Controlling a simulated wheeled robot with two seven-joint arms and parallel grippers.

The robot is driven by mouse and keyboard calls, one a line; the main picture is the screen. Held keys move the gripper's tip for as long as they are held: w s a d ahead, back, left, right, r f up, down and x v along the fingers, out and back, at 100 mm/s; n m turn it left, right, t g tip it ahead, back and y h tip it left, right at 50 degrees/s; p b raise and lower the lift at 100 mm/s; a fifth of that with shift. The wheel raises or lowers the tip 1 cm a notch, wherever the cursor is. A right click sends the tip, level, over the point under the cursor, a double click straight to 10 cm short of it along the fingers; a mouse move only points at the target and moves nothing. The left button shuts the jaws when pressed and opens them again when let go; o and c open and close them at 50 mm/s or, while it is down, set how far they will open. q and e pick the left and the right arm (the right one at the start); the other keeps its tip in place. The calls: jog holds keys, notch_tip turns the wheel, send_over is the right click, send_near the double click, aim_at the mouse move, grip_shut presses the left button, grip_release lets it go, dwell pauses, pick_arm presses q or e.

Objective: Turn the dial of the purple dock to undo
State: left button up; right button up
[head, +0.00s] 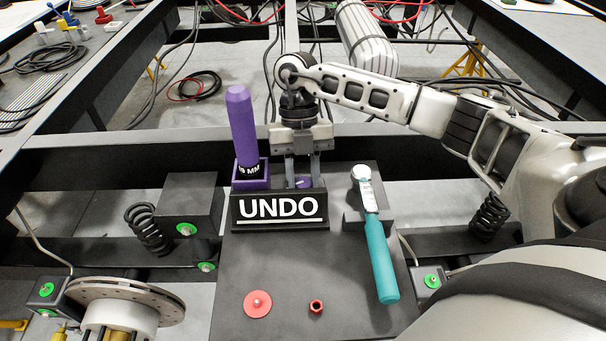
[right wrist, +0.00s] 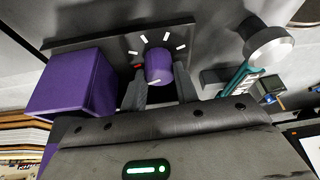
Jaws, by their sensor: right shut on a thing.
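The purple dock is a black block with a white UNDO label (head: 279,208) on its front and a purple square holder (head: 250,184) at its left. A tall purple socket (head: 242,122) marked 19 MM stands upright in the holder. My right gripper (head: 303,178) points down behind the label, over the dock's top. In the right wrist view the purple dial (right wrist: 158,66) sits between the fingers of my right gripper (right wrist: 162,88), which is shut on it. White tick marks and a red mark ring the dial. In the head view the dial is mostly hidden. My left gripper is not in view.
A teal-handled wrench (head: 379,255) lies right of the dock on the dark table (head: 285,270). A red disc (head: 257,303) and a red nut (head: 316,306) lie in front. A brake disc (head: 122,303) and a coil spring (head: 149,228) are at the left.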

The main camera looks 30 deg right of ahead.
jog(key=o, duration=0.7)
jog(key=shift+r, duration=0.15)
jog(key=p+v, duration=0.2)
jog(key=v, duration=1.3)
jog(key=shift+r, duration=0.4)
jog(key=shift+w+d, duration=0.1)
